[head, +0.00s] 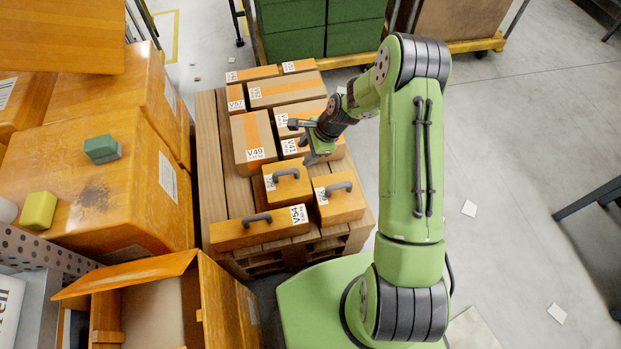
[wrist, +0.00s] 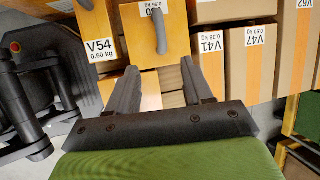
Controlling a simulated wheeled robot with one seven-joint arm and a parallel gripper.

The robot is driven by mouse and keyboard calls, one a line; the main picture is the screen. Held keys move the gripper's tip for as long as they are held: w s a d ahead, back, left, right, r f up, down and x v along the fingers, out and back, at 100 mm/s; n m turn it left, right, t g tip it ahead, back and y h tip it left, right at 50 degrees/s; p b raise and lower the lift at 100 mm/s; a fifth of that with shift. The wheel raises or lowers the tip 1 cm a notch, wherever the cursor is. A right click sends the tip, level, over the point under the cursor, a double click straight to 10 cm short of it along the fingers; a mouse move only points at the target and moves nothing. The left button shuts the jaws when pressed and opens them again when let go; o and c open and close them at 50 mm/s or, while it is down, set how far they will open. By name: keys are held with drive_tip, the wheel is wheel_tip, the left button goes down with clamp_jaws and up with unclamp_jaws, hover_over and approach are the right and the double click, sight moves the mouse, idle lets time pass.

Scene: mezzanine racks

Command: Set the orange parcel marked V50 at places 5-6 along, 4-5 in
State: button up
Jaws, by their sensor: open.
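Three orange parcels with dark handles stand at the front of the wooden pallet (head: 207,140). One is the long V54 parcel (head: 235,236), whose label reads clearly in the wrist view (wrist: 101,48). Behind it is a small orange parcel (head: 296,193); in the wrist view it (wrist: 141,52) has a label cut by the top edge, ending in 0, which fits V50. Another small orange parcel (head: 343,211) stands to its right, its label too small to read. My gripper (head: 311,157) is open and empty above the pallet, near the small parcels; its spread fingers (wrist: 157,82) hold nothing.
Several brown parcels with orange tape, including V49 (head: 252,136), V41 (wrist: 210,42) and V47 (wrist: 256,37), fill the back of the pallet. Bare slats show along its left side. Orange boxes (head: 112,180) and an open box (head: 225,305) crowd the left.

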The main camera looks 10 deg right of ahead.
sight(288, 170)
drive_tip(key=b+x, duration=0.3)
drive_tip(key=x, duration=0.7)
drive_tip(key=shift+d+f, duration=0.1)
drive_tip(key=shift+f, duration=0.2)
drive_tip(key=b+x, duration=0.2)
drive_tip(key=x, duration=0.3)
drive_tip(key=shift+w+a+f+b, duration=0.15)
drive_tip(key=shift+a+f+b, duration=0.1)
drive_tip(key=shift+b, duration=0.05)
drive_tip(key=shift+r, duration=0.1)
clamp_jaws()
